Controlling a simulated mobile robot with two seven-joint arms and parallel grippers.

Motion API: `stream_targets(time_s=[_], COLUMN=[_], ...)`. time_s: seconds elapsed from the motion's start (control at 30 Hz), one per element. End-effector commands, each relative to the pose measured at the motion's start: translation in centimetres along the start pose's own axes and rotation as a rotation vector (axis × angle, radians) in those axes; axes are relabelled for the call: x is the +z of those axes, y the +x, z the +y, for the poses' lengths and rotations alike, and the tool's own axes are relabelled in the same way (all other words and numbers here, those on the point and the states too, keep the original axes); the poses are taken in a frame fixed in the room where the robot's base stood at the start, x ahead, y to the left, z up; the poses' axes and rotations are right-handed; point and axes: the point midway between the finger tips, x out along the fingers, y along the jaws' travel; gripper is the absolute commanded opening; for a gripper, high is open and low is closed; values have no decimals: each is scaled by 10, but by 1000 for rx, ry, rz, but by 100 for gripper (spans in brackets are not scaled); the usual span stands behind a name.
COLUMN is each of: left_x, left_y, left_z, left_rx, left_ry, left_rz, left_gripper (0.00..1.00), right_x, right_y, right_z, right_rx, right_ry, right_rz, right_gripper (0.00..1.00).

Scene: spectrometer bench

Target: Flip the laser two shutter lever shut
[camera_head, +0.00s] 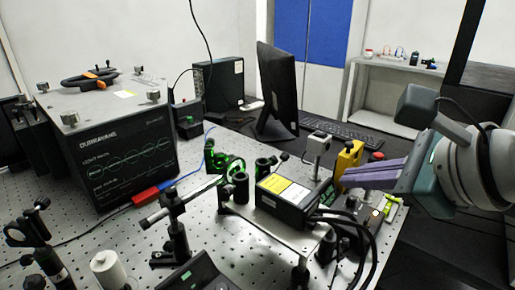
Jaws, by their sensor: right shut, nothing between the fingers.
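My right gripper (346,177) reaches in from the right, with its long purple fingers together and nothing between them. Its tips are beside a yellow upright block (348,157) and behind a black laser-like box (287,198) with yellow and white labels, which sits on a metal mount. I cannot tell whether the tips touch anything. A small black control box (372,214) with lights lies just below the fingers. I cannot make out the laser two shutter lever or its position; it may be small or hidden by the fingers. My left gripper is not in view.
Posts and mounts with green light (222,160) crowd the middle of the perforated bench (225,260). A large black instrument (125,160) stands at left. Black cables (362,232) curve beside the control box. A monitor (277,90) and keyboard (343,130) stand behind.

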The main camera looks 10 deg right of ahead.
Motion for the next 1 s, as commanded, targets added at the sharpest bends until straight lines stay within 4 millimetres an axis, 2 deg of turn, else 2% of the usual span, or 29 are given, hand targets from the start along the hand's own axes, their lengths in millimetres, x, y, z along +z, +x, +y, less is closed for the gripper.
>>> stream_targets(time_s=[0.17, 0.63, 0.7, 0.8, 1.0], left_x=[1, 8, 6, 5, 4], left_y=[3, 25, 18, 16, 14], left_z=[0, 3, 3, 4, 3], left_rx=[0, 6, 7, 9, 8], left_ry=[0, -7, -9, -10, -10], left_rz=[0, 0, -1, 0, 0], left_gripper=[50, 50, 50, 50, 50], right_x=[-1, -2, 14, 27, 38], right_y=[13, 102, 102, 105, 109], right_z=[1, 1, -1, -1, 0], right_rx=[2, 0, 0, 0, 0], right_ry=[-2, -4, -4, -4, -4], right_rz=[1, 2, -3, -1, 1], right_gripper=[0, 0, 0, 0, 0])
